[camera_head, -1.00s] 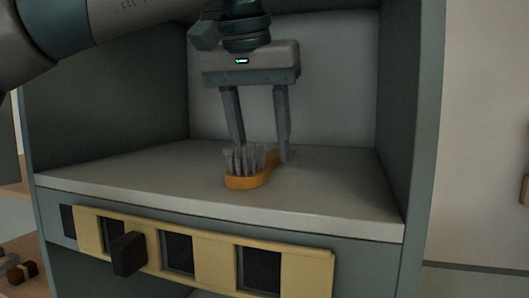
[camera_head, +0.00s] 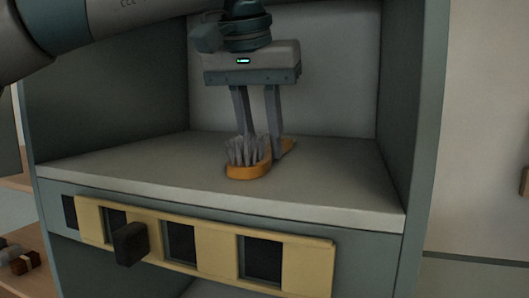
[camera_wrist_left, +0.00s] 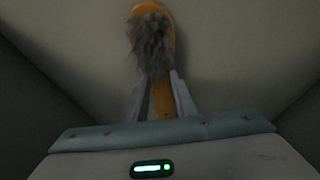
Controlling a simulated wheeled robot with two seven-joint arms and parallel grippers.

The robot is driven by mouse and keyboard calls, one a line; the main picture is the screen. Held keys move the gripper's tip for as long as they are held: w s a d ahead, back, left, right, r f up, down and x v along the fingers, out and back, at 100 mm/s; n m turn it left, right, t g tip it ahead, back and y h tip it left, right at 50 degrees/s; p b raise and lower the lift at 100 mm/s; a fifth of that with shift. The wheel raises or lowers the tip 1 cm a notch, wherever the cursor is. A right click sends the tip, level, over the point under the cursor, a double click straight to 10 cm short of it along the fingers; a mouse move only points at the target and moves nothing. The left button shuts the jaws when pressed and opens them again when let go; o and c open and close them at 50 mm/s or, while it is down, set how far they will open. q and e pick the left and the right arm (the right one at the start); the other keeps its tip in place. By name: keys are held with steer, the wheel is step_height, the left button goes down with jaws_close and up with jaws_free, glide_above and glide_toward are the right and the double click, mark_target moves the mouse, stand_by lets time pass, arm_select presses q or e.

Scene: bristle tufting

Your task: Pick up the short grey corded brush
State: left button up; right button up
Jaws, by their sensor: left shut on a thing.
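The short brush has an orange body (camera_head: 248,172) and a tuft of grey bristles (camera_head: 245,150) pointing up. It is on or just above the pale shelf (camera_head: 150,168) inside the grey cabinet. My left gripper (camera_head: 260,155) points down from above and is shut on the brush's handle, behind the bristles. In the left wrist view the orange brush (camera_wrist_left: 166,16) extends away from between the fingers, and its grey bristles hide part of the handle. I cannot tell whether the brush still touches the shelf. My right gripper is not in view.
Cabinet walls (camera_head: 408,110) stand close on both sides and behind. A yellow slotted rail (camera_head: 212,250) with a dark block (camera_head: 130,244) runs along the front below the shelf. Small dark and brown pieces (camera_head: 22,262) lie at lower left. The shelf around the brush is clear.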

arm_select(q)
steer(key=shift+r, duration=0.15)
steer(key=shift+r+b, duration=0.85)
steer(key=shift+r, duration=0.5)
steer(key=shift+s+r+b, duration=0.1)
steer(key=shift+s+b, duration=0.1)
steer(key=shift+b, duration=0.1)
steer(key=s+a+b, duration=0.2)
steer(key=s+b, duration=0.2)
steer(key=s, duration=0.4)
steer(key=s+a+b, duration=0.3)
steer(key=s, duration=0.5)
steer(key=shift+s+a+r+b, duration=0.15)
steer(key=shift+s+a+b, duration=0.1)
steer(key=shift+s+b, duration=0.15)
steer(key=shift+w, duration=0.1)
